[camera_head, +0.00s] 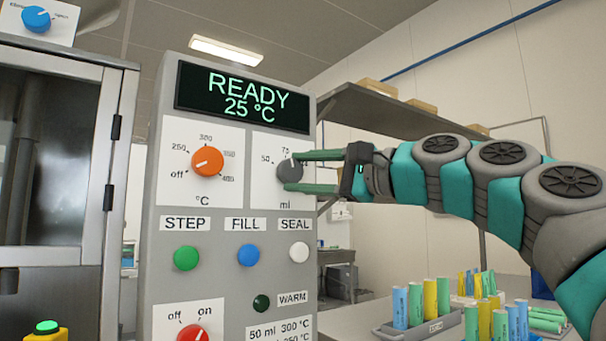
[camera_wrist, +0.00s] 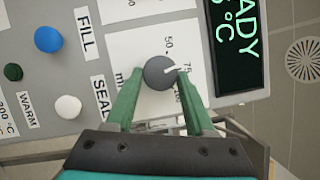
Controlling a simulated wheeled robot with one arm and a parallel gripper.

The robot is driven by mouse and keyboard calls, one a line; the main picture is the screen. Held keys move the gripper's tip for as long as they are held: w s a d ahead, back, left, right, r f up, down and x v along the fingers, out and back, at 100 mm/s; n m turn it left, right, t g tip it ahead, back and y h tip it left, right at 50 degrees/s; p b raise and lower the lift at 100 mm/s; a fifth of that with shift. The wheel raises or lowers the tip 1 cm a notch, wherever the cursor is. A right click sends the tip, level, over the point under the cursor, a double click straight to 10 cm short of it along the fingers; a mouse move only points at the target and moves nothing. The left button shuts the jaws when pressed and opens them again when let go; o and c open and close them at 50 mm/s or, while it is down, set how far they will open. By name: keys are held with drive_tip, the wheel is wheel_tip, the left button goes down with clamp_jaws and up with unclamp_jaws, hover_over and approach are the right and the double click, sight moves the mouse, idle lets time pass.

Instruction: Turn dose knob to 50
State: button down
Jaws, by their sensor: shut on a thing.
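The dose knob (camera_head: 289,172) is a grey round knob on a white plate marked ml, at the upper right of the grey control panel. It also shows in the wrist view (camera_wrist: 157,73), where its white pointer points at 75, between the 50 and 100 marks. My gripper (camera_head: 293,172) comes in from the right with its two green fingers on opposite sides of the knob. In the wrist view my gripper (camera_wrist: 159,84) is shut on the knob, and the fingers leave the pointer and the 50 and 75 marks visible.
The display (camera_head: 243,98) reads READY 25 °C. An orange temperature knob (camera_head: 207,162) sits left of the dose knob. Green STEP (camera_head: 186,258), blue FILL (camera_head: 248,255) and white SEAL (camera_head: 299,252) buttons lie below. A rack of coloured tubes (camera_head: 418,325) stands at the lower right.

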drive_tip(key=n+h, duration=0.1)
drive_tip(key=n, duration=0.2)
drive_tip(key=shift+w+r+g, duration=0.1)
drive_tip(key=shift+w+g, duration=0.05)
drive_tip(key=shift+g, duration=0.25)
drive_tip(key=shift+n+h, duration=0.3)
drive_tip(key=shift+n, duration=0.4)
drive_tip(key=shift+r+n+g, duration=0.1)
drive_tip(key=shift+n+g, duration=0.2)
drive_tip(key=shift+n, duration=0.4)
drive_tip(key=shift+c, duration=1.3)
unclamp_jaws()
drive_tip(key=shift+r, duration=0.1)
drive_tip(key=v, duration=0.7)
drive_tip(key=shift+s+d, duration=0.25)
drive_tip(key=shift+s, duration=0.15)
